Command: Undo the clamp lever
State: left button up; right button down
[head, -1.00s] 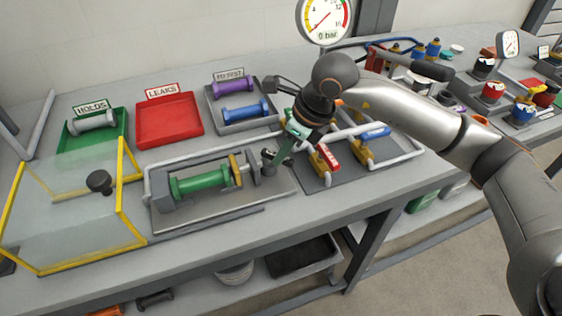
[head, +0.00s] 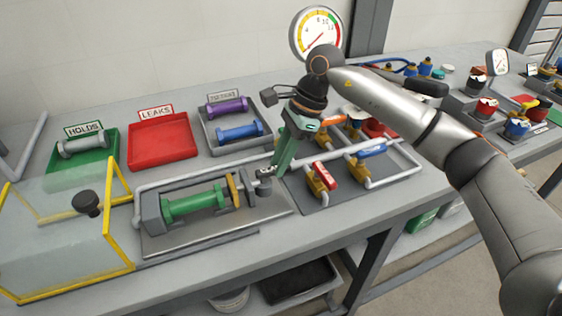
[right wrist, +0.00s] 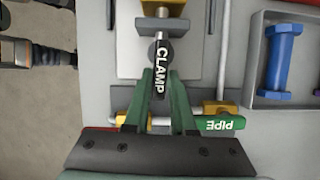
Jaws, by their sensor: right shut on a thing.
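The clamp lever (right wrist: 159,68) is a dark handle marked CLAMP, seen in the right wrist view. It runs lengthwise between the green fingers of my right gripper (right wrist: 160,82), which is shut on it. In the head view my right gripper (head: 272,168) reaches down to the right end of the clamp fixture (head: 152,213). A green cylinder (head: 195,201) lies in that fixture, with a yellow-brown collar at its right end. The fingers partly hide the lever in the head view. My left gripper is not in view.
A green PIPE handle (right wrist: 222,123) is close beside the fingers. Red-handled (head: 329,171) and blue-handled (head: 372,151) valves stand to the right. A clear guard with yellow edges (head: 120,222) stands left. A green tray (head: 57,182), a red tray (head: 160,158) and a grey tray (head: 212,143) are behind.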

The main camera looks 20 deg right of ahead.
jog(key=shift+w+r+n, duration=0.1)
jog(key=shift+w+n, duration=0.1)
jog(key=shift+n, duration=0.2)
jog(key=c, duration=1)
grip_release()
jog(key=v, duration=1.2)
jog(key=shift+w+r+p, duration=0.1)
jog(key=shift+r+p, duration=0.15)
jog(key=shift+p, duration=0.05)
